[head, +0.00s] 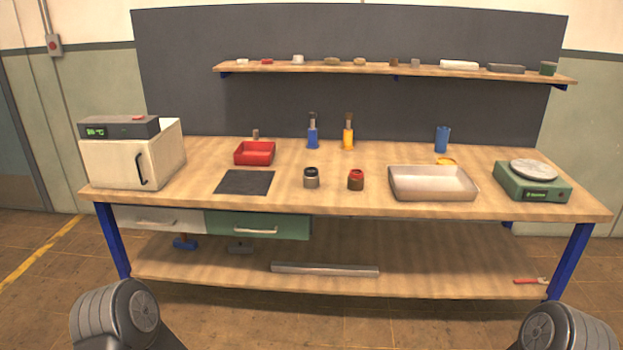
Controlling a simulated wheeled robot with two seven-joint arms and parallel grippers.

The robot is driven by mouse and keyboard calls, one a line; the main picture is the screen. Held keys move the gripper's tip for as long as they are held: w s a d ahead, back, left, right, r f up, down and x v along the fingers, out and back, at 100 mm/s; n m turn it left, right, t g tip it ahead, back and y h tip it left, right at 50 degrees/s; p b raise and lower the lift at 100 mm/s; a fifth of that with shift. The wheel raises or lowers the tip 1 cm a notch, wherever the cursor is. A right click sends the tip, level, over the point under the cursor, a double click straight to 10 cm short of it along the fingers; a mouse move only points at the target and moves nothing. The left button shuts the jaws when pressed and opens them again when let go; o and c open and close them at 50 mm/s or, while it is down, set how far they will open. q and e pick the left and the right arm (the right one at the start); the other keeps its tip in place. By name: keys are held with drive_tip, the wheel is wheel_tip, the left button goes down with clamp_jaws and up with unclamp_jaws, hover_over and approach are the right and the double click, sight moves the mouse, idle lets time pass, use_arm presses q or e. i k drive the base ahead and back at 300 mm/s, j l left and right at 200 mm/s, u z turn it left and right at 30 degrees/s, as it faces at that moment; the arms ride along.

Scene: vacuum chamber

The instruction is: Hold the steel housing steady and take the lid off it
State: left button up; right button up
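A small steel-coloured cylinder with a dark top, which looks like the steel housing (311,181), stands upright near the middle of the bench. Its dark top, which looks like the lid (311,170), sits on it. A similar small cylinder with a red top and brownish body (356,180) stands just to its right, apart from it. Neither gripper is in view. Only rounded links of my own arms show at the bottom left and bottom right corners, well short of the bench.
A dark mat (244,182) and red tray (255,153) lie left of the housing, with a white oven-like box (133,160) farther left. A metal tray (433,197) and green scale (531,190) stand right. Blue (313,137) and yellow (348,138) holders stand behind. A shelf (390,70) hangs above.

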sight(309, 183)
drive_tip(key=z, duration=0.25)
drive_tip(key=i+j+z, duration=0.45)
drive_tip(key=j+z, duration=0.2)
drive_tip(key=j, duration=0.2)
drive_tip(key=i+j+z, duration=0.2)
drive_tip(key=j, duration=0.15)
drive_tip(key=i+j, duration=0.1)
drive_tip(key=j, duration=0.3)
drive_tip(key=i+j, duration=0.1)
drive_tip(key=j, duration=0.25)
drive_tip(key=i+j+z, duration=0.1)
drive_tip(key=j, duration=0.65)
drive_tip(key=i, duration=0.05)
